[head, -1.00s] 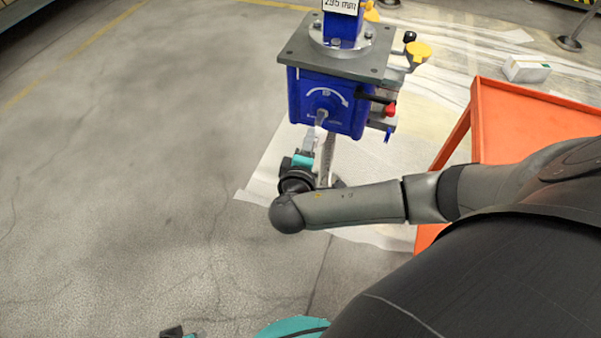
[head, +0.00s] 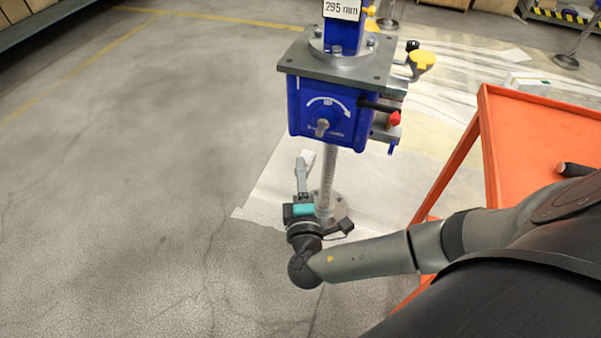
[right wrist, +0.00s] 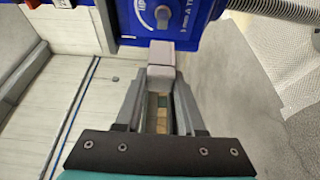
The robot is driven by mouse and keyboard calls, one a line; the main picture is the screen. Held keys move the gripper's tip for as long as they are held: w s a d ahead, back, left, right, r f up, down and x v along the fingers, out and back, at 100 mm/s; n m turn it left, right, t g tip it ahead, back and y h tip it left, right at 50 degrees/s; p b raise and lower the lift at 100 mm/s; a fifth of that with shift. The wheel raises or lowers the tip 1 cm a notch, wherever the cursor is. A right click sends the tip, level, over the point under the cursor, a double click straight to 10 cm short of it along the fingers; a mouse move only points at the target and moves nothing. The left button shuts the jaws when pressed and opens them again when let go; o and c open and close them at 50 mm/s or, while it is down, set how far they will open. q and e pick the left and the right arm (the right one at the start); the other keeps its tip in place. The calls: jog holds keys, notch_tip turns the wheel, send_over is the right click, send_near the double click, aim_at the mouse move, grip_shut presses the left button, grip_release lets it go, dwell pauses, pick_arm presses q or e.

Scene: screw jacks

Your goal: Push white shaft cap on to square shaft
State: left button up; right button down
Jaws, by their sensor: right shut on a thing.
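The blue screw jack (head: 335,110) stands upright in the head view. Its short grey square shaft (head: 322,128) sticks out of the front face below a white curved arrow, with nothing on it. The shaft end also shows in the right wrist view (right wrist: 162,14). My right gripper (head: 305,162) is shut on the white shaft cap (head: 307,155), below and a little left of the shaft, apart from it. In the right wrist view the cap (right wrist: 162,58) is a pale block between the fingertips, just below the shaft in the picture. My left gripper is not in view.
A ridged metal column (head: 329,180) with a round foot (head: 341,208) stands under the jack, close beside my right gripper. An orange cart (head: 530,130) is at the right. Floor at the left is clear.

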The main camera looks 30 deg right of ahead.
aim_at(309, 156)
jog(key=w+d, duration=0.2)
jog(key=shift+w+d+b, duration=0.1)
jog(key=shift+d+b, duration=0.25)
jog(key=shift+b, duration=0.05)
jog(key=shift+w+d, duration=0.6)
jog(key=shift+d, duration=0.05)
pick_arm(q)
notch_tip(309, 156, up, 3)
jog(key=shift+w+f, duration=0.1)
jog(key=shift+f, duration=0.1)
pick_arm(e)
jog(key=shift+w+d, duration=0.15)
pick_arm(q)
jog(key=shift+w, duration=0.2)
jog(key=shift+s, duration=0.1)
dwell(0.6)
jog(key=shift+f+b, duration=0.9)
jog(key=shift+b, duration=0.25)
pick_arm(e)
jog(key=shift+w+d, duration=0.85)
jog(key=shift+d, duration=0.15)
jog(key=shift+w+d, duration=0.8)
jog(key=shift+d, duration=0.2)
jog(key=shift+c, duration=2.2)
grip_release()
